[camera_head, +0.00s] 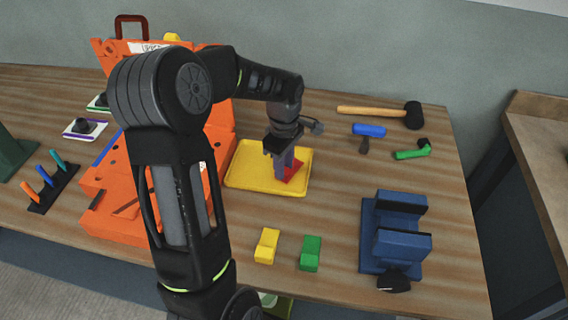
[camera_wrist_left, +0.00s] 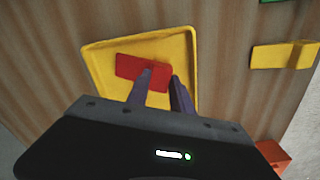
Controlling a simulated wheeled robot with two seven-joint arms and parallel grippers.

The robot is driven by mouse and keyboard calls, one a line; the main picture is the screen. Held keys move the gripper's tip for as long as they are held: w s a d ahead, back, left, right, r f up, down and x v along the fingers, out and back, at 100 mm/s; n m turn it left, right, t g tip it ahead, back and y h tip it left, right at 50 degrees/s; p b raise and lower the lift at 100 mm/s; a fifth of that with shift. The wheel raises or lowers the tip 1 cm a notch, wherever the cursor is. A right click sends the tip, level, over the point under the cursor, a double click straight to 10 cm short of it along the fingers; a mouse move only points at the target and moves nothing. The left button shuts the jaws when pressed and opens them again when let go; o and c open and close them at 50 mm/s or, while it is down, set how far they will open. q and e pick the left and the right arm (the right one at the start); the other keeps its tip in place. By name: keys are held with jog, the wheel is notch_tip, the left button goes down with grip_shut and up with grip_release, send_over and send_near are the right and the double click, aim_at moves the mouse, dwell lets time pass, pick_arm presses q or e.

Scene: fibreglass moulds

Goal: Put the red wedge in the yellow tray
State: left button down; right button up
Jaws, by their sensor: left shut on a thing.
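The red wedge (camera_head: 292,171) is at the yellow tray, over its right part in the head view. In the left wrist view the red wedge (camera_wrist_left: 132,70) lies across the inside of the tray outline. The yellow tray (camera_head: 246,172) lies flat on the table, and its rim also shows in the left wrist view (camera_wrist_left: 88,62). My left gripper (camera_head: 283,172) points down over the tray and is shut on the red wedge. Its fingertips (camera_wrist_left: 160,74) are at the wedge's right part in the wrist view. I cannot tell whether the wedge touches the tray floor. My right gripper is not in view.
A yellow block (camera_head: 266,246) and a green block (camera_head: 310,253) stand in front of the tray. A blue vise (camera_head: 398,240) is at the right. A mallet (camera_head: 375,111) and small tools lie behind. Table between tray and vise is clear.

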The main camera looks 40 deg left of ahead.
pick_arm(q)
jog(key=shift+f, duration=0.2)
jog(key=c, duration=1.1)
grip_release()
jog(key=shift+r, duration=0.15)
notch_tip(320, 180, up, 12)
jog(key=shift+r+b, duration=0.1)
jog(key=shift+b, duration=0.35)
